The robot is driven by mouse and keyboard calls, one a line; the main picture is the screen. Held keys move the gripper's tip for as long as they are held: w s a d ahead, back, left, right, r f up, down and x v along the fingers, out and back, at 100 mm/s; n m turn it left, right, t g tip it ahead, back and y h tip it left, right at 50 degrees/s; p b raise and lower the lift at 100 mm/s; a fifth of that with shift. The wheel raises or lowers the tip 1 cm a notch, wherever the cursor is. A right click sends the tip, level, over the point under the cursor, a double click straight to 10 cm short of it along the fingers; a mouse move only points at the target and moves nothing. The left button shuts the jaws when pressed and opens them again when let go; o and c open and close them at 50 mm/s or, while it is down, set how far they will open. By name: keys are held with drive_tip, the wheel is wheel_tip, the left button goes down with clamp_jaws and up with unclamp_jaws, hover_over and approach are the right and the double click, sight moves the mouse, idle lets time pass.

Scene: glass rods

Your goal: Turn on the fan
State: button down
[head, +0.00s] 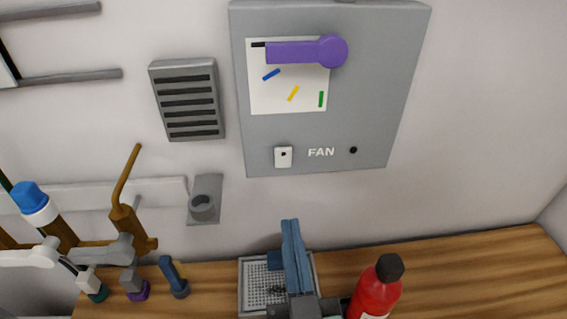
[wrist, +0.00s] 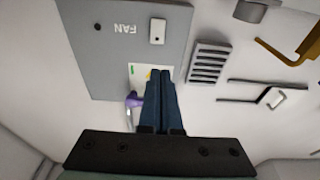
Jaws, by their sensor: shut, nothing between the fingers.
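A grey fan control box (head: 370,90) hangs on the wall, with the word FAN on its lower part. A small white switch (head: 283,157) is left of the word, and a small dark round spot is to its right. A purple lever (head: 300,51) points left across a white panel with coloured marks. My gripper (head: 290,221) is shut and empty, its blue fingers pointing up below the box. In the wrist view the box (wrist: 85,60) appears upside down, the switch (wrist: 157,31) beyond the fingertips (wrist: 160,72). The purple lever (wrist: 133,99) is partly hidden by the fingers.
A vent (head: 187,99) is left of the box. Below, the wooden counter (head: 470,270) carries a red bottle (head: 378,290), a grey mesh tray (head: 252,288) and small tools. A brown burner-like fixture (head: 125,215) stands left. The wall right of the box is clear.

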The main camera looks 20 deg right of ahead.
drive_tip(key=shift+s+d+f, duration=0.2)
drive_tip(key=shift+s+f, duration=0.15)
drive_tip(key=shift+f, duration=0.3)
drive_tip(key=shift+w+r, duration=0.1)
drive_tip(key=p, duration=0.4)
approach(283, 152)
drive_tip(key=x, duration=0.5)
drive_tip(key=shift+w+r, duration=0.1)
drive_tip(key=shift+x, duration=0.8)
drive_tip(key=shift+p, duration=0.35)
